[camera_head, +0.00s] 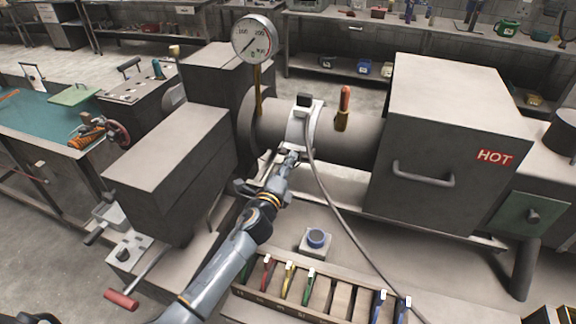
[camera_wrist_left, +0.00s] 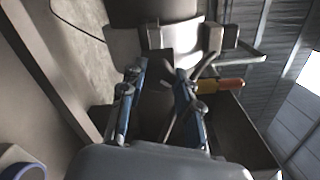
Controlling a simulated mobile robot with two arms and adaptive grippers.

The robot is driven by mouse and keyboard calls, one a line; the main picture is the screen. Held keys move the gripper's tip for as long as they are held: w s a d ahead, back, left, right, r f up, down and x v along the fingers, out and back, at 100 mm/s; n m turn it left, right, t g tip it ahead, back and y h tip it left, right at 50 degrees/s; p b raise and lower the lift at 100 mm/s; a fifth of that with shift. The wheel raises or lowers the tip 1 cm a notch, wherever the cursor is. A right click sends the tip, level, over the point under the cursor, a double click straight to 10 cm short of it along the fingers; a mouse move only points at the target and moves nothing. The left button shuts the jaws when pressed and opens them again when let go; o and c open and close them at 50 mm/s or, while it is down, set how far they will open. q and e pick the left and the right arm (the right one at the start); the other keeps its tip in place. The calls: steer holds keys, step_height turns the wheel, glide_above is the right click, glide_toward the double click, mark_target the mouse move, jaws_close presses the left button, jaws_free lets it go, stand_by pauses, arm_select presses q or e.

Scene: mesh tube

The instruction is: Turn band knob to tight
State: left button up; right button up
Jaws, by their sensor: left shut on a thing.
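A pale clamp band (camera_head: 299,131) wraps the grey barrel in the middle of the head view, with a black block on top and a cable running down. My left gripper (camera_head: 290,158) reaches up to the band's lower front. In the left wrist view the two blue fingers (camera_wrist_left: 160,78) point at the pale band (camera_wrist_left: 185,40) and stand on either side of a dark part below it. The gripper is shut on this part, which I take to be the band knob; its shape and angle are mostly hidden by the fingers. My right gripper is in neither view.
An orange-handled peg (camera_head: 343,108) stands right of the band, and a dial gauge (camera_head: 257,40) left of it. A box marked HOT (camera_head: 440,130) is at right.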

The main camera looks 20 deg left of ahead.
arm_select(q)
steer(key=shift+d+n+p, duration=0.2)
steer(key=shift+n+p, duration=2.55)
steer(key=shift+n, duration=12.75)
steer(key=shift+f+m, duration=0.15)
steer(key=shift+m, duration=0.25)
